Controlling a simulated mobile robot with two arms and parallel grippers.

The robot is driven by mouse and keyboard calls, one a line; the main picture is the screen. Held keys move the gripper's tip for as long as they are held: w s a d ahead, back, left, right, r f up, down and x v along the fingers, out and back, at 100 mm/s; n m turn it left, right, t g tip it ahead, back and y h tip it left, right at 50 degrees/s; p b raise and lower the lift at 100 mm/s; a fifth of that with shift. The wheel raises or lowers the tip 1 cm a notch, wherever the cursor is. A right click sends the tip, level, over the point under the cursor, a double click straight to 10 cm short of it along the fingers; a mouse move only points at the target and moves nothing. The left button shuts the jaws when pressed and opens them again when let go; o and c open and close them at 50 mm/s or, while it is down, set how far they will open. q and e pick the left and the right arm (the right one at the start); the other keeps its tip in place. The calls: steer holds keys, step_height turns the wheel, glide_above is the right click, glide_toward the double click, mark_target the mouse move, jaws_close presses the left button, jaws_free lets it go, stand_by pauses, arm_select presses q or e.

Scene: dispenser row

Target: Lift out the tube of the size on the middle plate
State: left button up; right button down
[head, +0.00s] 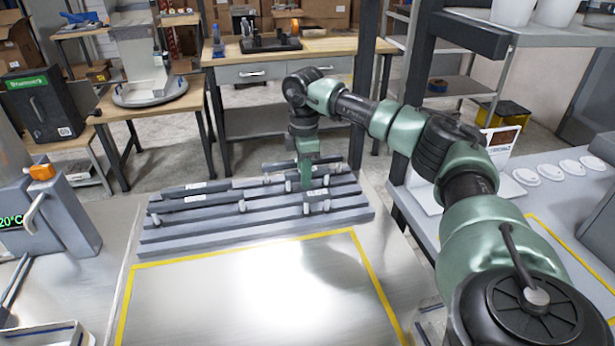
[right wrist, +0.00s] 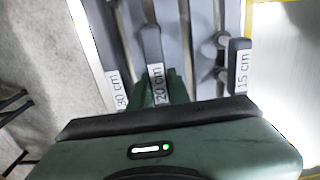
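A grey stepped rack (head: 255,236) lies on the bench, with dark grey bars and small pale pegs along its rows. In the right wrist view, three white plates read 30 cm (right wrist: 113,90), 20 cm (right wrist: 159,86) and 15 cm (right wrist: 242,72). The 20 cm plate is the middle one, on the end of a dark bar (right wrist: 150,42). My right gripper (head: 306,180) points down at the right part of the rack. Its green fingers are close around the 20 cm plate. Their tips are partly hidden, so I cannot tell whether they grip anything. My left gripper is out of view.
A yellow line (head: 245,250) frames a clear bench area in front of the rack. A grey device with a green display (head: 12,220) stands at the left. A side table at the right holds white discs (head: 551,172). A wooden workbench (head: 335,45) stands behind.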

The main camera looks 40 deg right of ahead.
steer(key=shift+r, duration=0.1)
step_height(320, 180, up, 20)
steer(key=p, duration=0.1)
stand_by(0.5)
steer(key=shift+p, duration=0.4)
